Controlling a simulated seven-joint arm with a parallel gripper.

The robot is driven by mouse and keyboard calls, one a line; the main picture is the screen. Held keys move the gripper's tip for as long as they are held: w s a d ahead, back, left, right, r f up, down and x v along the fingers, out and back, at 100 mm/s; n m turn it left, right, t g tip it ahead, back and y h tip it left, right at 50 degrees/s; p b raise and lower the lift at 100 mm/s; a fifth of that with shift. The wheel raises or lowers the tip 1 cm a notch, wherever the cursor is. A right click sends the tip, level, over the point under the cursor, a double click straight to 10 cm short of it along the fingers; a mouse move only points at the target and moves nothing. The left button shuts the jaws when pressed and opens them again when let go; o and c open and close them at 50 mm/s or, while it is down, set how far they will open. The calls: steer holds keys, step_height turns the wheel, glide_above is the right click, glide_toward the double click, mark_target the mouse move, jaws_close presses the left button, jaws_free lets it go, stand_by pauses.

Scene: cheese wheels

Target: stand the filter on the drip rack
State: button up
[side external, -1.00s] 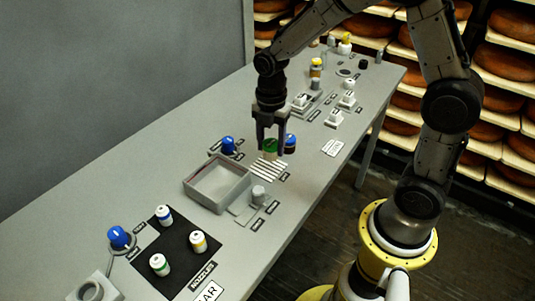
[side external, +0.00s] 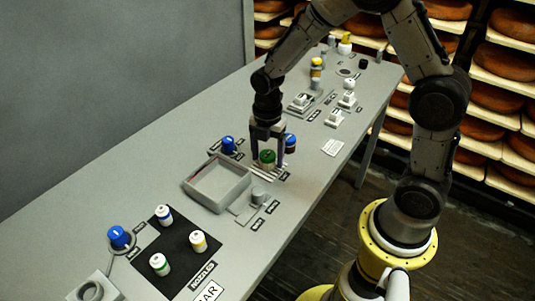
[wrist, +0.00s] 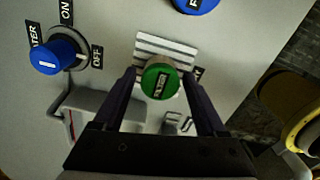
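The filter (side external: 267,160), a short cylinder with a green top, stands upright on the striped white drip rack (side external: 283,173). In the wrist view the filter's green top (wrist: 159,83) covers part of the rack (wrist: 165,46), whose slats show behind it. My gripper (side external: 267,158) is low over the rack with one finger on each side of the filter. In the wrist view a gap shows between the filter and each finger of my gripper (wrist: 160,80), so it looks open. The filter's foot is partly hidden.
A blue knob (side external: 228,145) marked ON and OFF stands left of the rack, and another blue knob (side external: 290,142) is close behind my right finger. An open grey tray (side external: 197,204) lies in front. Several nozzles (side external: 160,264) stand on a black mat.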

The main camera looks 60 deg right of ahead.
mark_target(268, 154)
steer(key=shift+o, duration=0.2)
steer(key=shift+r, duration=0.1)
step_height(268, 154, up, 12)
steer(key=s+r+m+t, duration=0.2)
steer(key=s+r+m, duration=0.1)
steer(key=s+m, duration=0.6)
steer(key=s+r+m+t, duration=0.3)
steer(key=s+r+m, duration=0.1)
steer(key=s+m, duration=0.6)
steer(key=shift+s+a+m+t, duration=0.3)
steer(key=shift+a+m, duration=0.15)
steer(key=shift+m, duration=0.15)
